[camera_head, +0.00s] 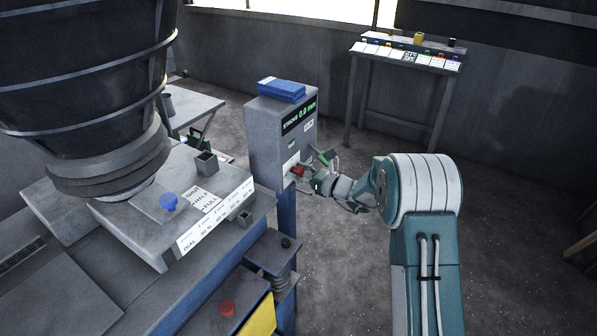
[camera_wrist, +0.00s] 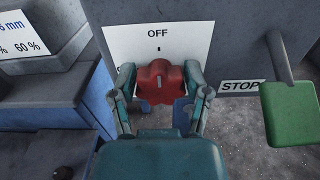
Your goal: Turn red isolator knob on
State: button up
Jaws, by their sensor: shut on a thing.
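The red isolator knob (camera_wrist: 160,82) sits on a white plate (camera_wrist: 200,42) on the front of a grey control box (camera_head: 267,135). The plate reads OFF above the knob, with a short dark mark under the word. A light mark on the knob's top face points up towards it. My gripper (camera_wrist: 160,90) has one finger on each side of the knob and is shut on it. In the head view the knob (camera_head: 298,171) shows as a small red spot at my gripper (camera_head: 305,175). Any ON label is not visible.
A green paddle (camera_wrist: 291,113) on a lever stands right of the knob, near a STOP label (camera_wrist: 242,86). A blue case (camera_head: 281,90) lies on the box. A machine with a blue knob (camera_head: 168,202) and red button (camera_head: 227,308) stands left.

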jog(key=shift+n, duration=0.4)
jog(key=n, duration=0.3)
jog(key=shift+s+n, duration=0.1)
jog(key=shift+n, duration=0.3)
jog(key=n, duration=0.4)
jog(key=shift+a+f, duration=0.1)
jog(key=shift+f, duration=0.05)
jog(key=n, duration=0.5)
jog(key=shift+s+f+n, duration=0.15)
jog(key=shift+n, duration=0.25)
jog(key=shift+f+n, duration=0.2)
jog(key=shift+n, duration=1.6)
jog(key=shift+s, duration=0.1)
jog(key=o, duration=1.1)
jog(key=shift+a+f, duration=0.1)
jog(key=shift+r, duration=0.2)
